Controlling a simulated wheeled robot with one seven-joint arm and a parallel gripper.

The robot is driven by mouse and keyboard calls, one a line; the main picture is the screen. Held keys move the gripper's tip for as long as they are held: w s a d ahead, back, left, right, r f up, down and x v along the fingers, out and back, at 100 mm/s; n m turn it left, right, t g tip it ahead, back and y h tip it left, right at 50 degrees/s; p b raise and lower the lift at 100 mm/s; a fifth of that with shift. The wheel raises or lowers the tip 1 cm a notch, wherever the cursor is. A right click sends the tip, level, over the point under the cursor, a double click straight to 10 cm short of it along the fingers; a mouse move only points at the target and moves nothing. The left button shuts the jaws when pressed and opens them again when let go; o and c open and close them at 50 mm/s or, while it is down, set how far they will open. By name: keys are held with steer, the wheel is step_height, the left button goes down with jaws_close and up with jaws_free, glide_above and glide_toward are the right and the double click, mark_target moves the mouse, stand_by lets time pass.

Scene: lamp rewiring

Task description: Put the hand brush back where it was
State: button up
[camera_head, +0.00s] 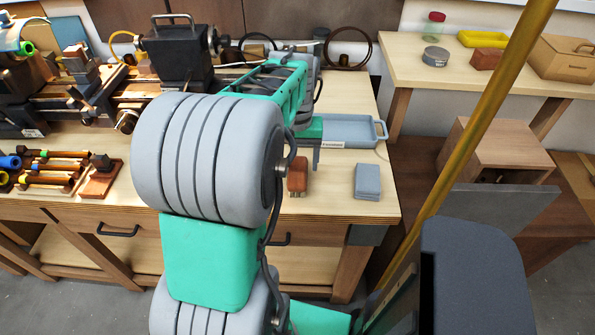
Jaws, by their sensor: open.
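My gripper (316,156) is mostly hidden behind my own arm; a grey finger shows, pointing down over the bench. The jaws are open. A small reddish-brown block-like thing (297,176) is just below and left of that finger on the bench top (337,195), partly covered by my arm. It may be the hand brush, but I see no clear bristles and cannot tell. Whether it touches the finger is also unclear.
A blue-grey tray (350,131) is behind and right of my gripper. A grey block stack (367,181) sits near the bench's right front corner. A lathe-like machine (180,55) and tool rack (55,170) occupy the left. A yellow pole (480,125) stands at right.

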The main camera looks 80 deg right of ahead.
mark_target(298, 172)
step_height(298, 172, up, 7)
steer(key=w+a+f+n+t+h, duration=0.1)
steer(key=w+a+n, duration=0.7)
steer(key=w+a, duration=1.3)
steer(key=w+a+f+n, duration=0.1)
steer(key=a+n, duration=0.1)
steer(key=a, duration=0.4)
steer(key=w+a+f+n+t, duration=0.1)
steer(key=w+a+f+n, duration=0.1)
steer(key=a, duration=0.5)
steer(key=w+a+f+n+t+y, duration=0.1)
steer(key=a+n, duration=0.2)
steer(key=a, duration=0.4)
steer(key=shift+w+f+n, duration=0.15)
steer(key=shift+w+n, duration=0.05)
steer(key=shift+n, duration=0.1)
